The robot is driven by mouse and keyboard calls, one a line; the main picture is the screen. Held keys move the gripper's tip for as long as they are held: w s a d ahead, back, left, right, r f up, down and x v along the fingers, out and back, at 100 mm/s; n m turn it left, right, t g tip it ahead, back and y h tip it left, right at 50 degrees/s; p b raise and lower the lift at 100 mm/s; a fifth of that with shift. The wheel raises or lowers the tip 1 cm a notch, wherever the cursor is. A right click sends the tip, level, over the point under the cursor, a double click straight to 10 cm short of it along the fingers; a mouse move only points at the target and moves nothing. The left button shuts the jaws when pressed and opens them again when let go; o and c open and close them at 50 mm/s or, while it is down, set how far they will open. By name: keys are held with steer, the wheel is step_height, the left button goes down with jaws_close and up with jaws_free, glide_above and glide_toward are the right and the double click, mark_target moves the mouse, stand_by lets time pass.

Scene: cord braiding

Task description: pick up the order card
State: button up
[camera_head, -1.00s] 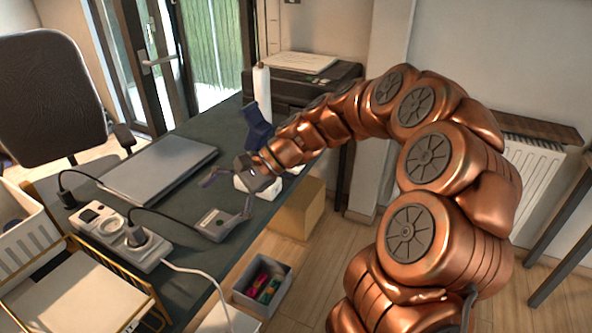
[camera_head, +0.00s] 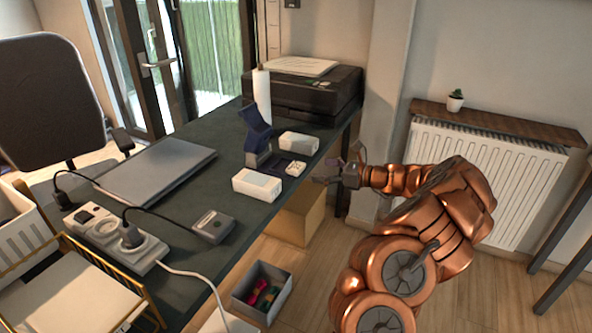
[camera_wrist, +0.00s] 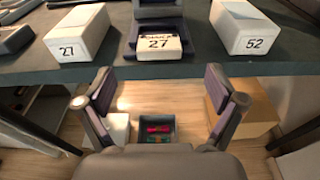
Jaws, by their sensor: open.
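A small white block with a dark strip and the number 27, which looks like the order card (camera_wrist: 158,46), sits in the dark blue stand (camera_wrist: 158,12) at the table's edge. In the head view the card (camera_head: 295,168) is small, beside the blue stand (camera_head: 257,140), and its number cannot be read. My gripper (camera_head: 328,172) is just off the table's right edge, facing the card and apart from it. In the wrist view my gripper (camera_wrist: 160,85) is open and empty, its two fingers wide apart below and in front of the card.
A white box marked 27 (camera_wrist: 78,34) and one marked 52 (camera_wrist: 245,30) flank the card. A white roll (camera_head: 262,92) and printer (camera_head: 315,92) stand behind; a grey device (camera_head: 214,226) lies nearer. Below the edge are a cardboard box (camera_head: 297,217) and a bin (camera_head: 247,302).

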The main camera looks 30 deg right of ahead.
mark_target(300, 167)
steer(key=shift+x, duration=3.6)
steer(key=c, duration=0.9)
steer(key=shift+r, duration=0.15)
steer(key=shift+c, duration=0.2)
steer(key=shift+r, duration=0.3)
step_height(300, 167, up, 3)
steer(key=shift+r, duration=0.1)
steer(key=s+a, duration=0.3)
steer(key=s, duration=1.3)
steer(key=shift+r, duration=0.5)
